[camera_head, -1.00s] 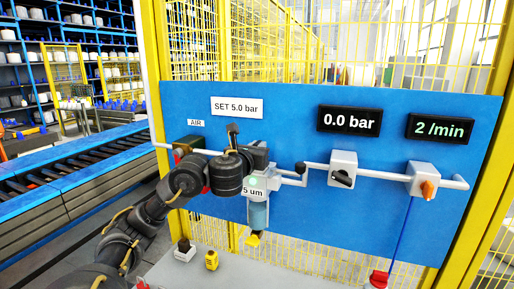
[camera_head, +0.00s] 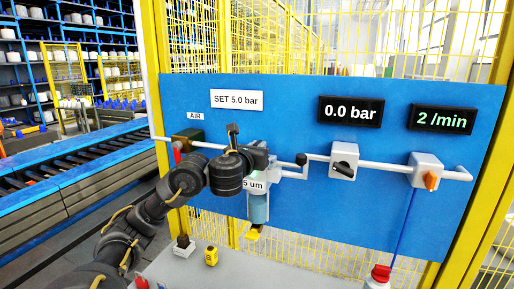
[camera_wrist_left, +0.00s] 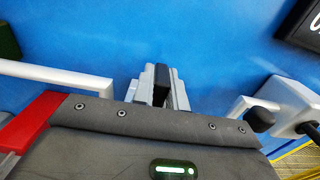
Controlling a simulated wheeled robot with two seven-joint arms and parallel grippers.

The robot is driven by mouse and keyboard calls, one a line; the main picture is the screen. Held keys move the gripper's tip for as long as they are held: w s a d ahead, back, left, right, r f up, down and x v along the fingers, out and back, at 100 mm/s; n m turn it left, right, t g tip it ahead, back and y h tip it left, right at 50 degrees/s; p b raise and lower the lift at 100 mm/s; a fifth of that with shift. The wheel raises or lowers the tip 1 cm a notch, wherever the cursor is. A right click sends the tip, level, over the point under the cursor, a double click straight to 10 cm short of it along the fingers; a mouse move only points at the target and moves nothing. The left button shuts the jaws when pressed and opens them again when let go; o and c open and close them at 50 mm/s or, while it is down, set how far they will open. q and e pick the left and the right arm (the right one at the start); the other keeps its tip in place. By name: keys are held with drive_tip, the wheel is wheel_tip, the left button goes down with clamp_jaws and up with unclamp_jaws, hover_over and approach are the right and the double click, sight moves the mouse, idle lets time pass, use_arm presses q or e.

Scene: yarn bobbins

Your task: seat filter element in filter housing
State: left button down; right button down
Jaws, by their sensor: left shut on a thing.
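The filter housing has a pale head marked "5 um" and a translucent blue-grey bowl (camera_head: 259,208). It hangs on the white pipe of the blue panel. My left gripper (camera_head: 268,160) is at the top of the housing and hides part of its head and label. It is shut on what seems to be the filter element, which the gripper mostly hides. In the left wrist view the fingers (camera_wrist_left: 160,88) are close together in front of the panel. I cannot tell whether the element is inside the housing. My right gripper is not in view.
A grey valve box with a black knob (camera_head: 344,162) and one with an orange knob (camera_head: 425,171) sit right of the housing. A small yellow object (camera_head: 211,256) and a black-topped white one (camera_head: 184,246) stand on the grey shelf. A red-topped item (camera_head: 379,274) is at the right.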

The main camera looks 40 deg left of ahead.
use_arm(q)
drive_tip(key=shift+f+b, duration=0.5)
drive_tip(key=shift+f, duration=0.1)
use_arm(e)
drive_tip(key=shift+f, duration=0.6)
use_arm(q)
drive_tip(key=c, duration=1.3)
unclamp_jaws()
drive_tip(key=shift+c, duration=0.2)
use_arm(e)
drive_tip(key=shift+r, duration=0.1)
